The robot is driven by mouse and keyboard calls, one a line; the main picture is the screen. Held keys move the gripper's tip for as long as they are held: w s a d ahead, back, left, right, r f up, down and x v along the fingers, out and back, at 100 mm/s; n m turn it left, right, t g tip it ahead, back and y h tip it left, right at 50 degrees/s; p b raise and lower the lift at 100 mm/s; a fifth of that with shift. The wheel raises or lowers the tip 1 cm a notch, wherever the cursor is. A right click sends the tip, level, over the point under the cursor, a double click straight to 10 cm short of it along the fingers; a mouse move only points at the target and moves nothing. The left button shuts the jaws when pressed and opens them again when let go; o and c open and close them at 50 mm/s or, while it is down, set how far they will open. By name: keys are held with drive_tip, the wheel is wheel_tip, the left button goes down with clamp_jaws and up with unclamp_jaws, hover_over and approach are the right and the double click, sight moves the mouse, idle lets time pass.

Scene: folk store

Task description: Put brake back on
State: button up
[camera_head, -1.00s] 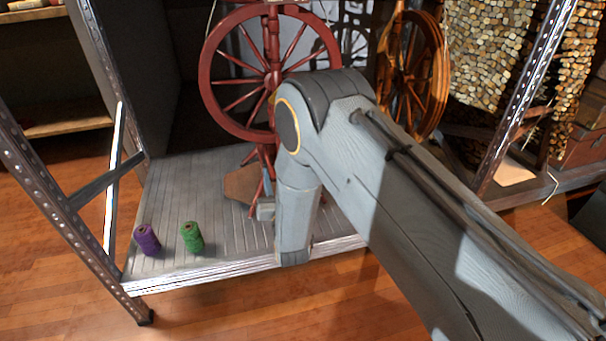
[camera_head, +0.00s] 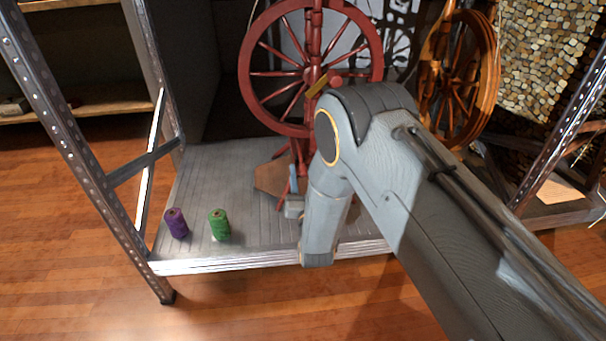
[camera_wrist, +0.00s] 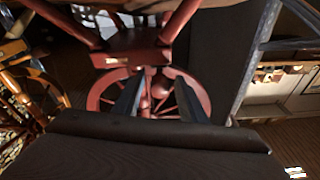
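A red spinning wheel (camera_head: 256,67) stands upright on the grey shelf platform, partly hidden behind my arm. A small yellow-brown piece (camera_head: 318,88) shows near its hub; I cannot tell whether it is the brake. In the wrist view the red wheel (camera_wrist: 105,84) appears beyond my gripper, with its red wooden base block (camera_wrist: 130,42) above it. My gripper (camera_wrist: 158,82) points toward the wheel, its two dark fingers apart with nothing seen between them.
The platform (camera_head: 200,190) holds a purple spool (camera_head: 176,223) and a green spool (camera_head: 219,225) at front left. Metal shelf posts (camera_head: 75,150) stand left and right. An orange wooden wheel (camera_head: 486,80) stands to the right. Open wooden floor lies in front.

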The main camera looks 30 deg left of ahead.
drive_tip(key=shift+s, duration=0.1)
drive_tip(key=p+v, duration=0.2)
drive_tip(key=v, duration=0.5)
drive_tip(key=shift+s+d, duration=0.2)
drive_tip(key=shift+d, duration=0.05)
drive_tip(key=shift+f, duration=0.1)
idle(0.4)
